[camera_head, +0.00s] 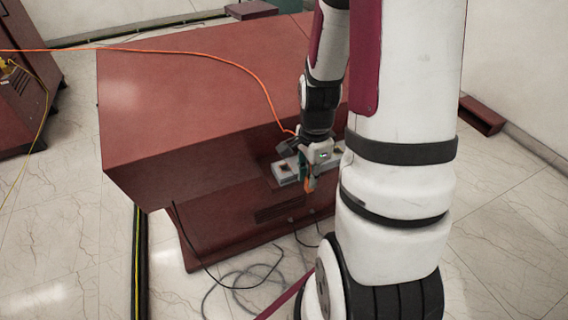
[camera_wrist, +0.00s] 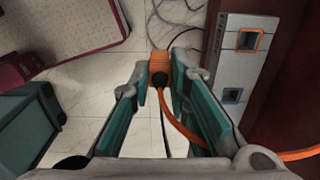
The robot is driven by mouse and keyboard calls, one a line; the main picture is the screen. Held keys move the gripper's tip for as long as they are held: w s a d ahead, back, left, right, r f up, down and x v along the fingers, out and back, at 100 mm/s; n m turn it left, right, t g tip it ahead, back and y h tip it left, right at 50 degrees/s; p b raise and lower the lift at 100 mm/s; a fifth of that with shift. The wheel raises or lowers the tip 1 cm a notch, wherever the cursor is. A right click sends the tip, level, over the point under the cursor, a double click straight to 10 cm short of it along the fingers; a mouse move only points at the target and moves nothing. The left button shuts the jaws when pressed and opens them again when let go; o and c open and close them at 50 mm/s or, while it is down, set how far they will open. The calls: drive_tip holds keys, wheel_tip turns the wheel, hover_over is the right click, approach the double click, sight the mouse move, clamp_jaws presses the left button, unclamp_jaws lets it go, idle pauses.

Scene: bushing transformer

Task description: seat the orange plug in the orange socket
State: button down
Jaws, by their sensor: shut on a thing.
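The orange plug (camera_wrist: 158,67) is between the fingertips of my gripper (camera_wrist: 160,75) in the wrist view, with its orange cable (camera_wrist: 178,122) trailing back below. My gripper is shut on the plug and holds it left of the socket panel, apart from it. The orange socket (camera_wrist: 249,40) is a square orange-rimmed opening in the upper part of the grey panel (camera_wrist: 229,71). In the head view my gripper (camera_head: 310,186) is in front of the panel (camera_head: 286,170), and the plug (camera_head: 311,184) is small and partly hidden by the fingers.
A blue-rimmed socket (camera_wrist: 232,96) is below the orange one in the wrist view. The panel is on the dark red cabinet (camera_head: 190,120). The orange cable (camera_head: 215,58) runs across its top. Loose dark and grey cables (camera_head: 240,280) lie on the floor below.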

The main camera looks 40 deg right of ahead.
drive_tip(key=w, duration=0.3)
drive_tip(key=w+d, duration=0.1)
drive_tip(key=w, duration=0.3)
drive_tip(key=w+d+f, duration=0.1)
drive_tip(key=w, duration=0.3)
drive_tip(key=shift+w, duration=0.25)
drive_tip(key=shift+w+f+b, duration=0.1)
drive_tip(key=shift+f+b, duration=0.2)
drive_tip(key=shift+f, duration=1.5)
drive_tip(key=shift+f, duration=0.1)
drive_tip(key=shift+f, duration=0.1)
drive_tip(key=c, duration=1.5)
unclamp_jaws()
